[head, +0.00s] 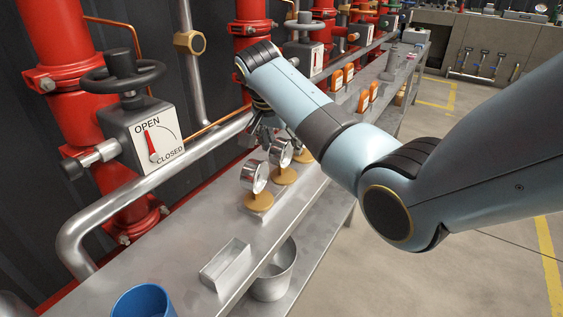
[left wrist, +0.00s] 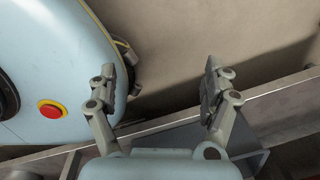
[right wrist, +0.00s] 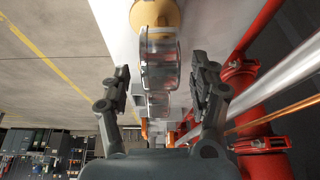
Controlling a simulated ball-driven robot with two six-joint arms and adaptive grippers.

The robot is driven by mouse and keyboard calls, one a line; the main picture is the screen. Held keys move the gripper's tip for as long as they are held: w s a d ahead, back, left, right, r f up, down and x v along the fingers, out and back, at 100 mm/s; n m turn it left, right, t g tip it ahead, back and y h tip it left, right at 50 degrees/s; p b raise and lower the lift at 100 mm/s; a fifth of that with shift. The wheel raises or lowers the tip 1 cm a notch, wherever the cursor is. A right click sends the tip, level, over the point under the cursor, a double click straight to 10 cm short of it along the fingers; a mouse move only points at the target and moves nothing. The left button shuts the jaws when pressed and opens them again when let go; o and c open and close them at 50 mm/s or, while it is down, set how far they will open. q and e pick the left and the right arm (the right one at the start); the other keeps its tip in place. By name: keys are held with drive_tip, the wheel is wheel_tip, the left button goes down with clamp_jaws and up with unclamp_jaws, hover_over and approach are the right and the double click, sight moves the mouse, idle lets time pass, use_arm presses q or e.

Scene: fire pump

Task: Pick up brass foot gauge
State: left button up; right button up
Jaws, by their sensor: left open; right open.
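Three round silver gauges on brass-coloured feet stand in a row on the metal shelf in the head view: a near one (head: 254,178), a middle one (head: 281,155) and a far one (head: 303,154), partly hidden by my right arm. My right gripper (head: 264,136) is at the far end of this row, fingers down and partly hidden. In the right wrist view, its open fingers (right wrist: 162,80) are on either side of a gauge rim (right wrist: 160,60) with a brass foot (right wrist: 157,13); contact is not visible. My left gripper (left wrist: 158,82) is open and empty.
A blue cup (head: 143,301), an open metal box (head: 226,262) and a metal bucket (head: 274,275) are nearer. Red pipes and a valve with an OPEN/CLOSED plate (head: 151,137) line the wall behind the shelf. Orange items (head: 342,77) stand farther along.

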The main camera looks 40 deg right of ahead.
drive_tip(key=b+x, duration=0.1)
drive_tip(key=x, duration=0.3)
drive_tip(key=shift+w, duration=0.1)
clamp_jaws()
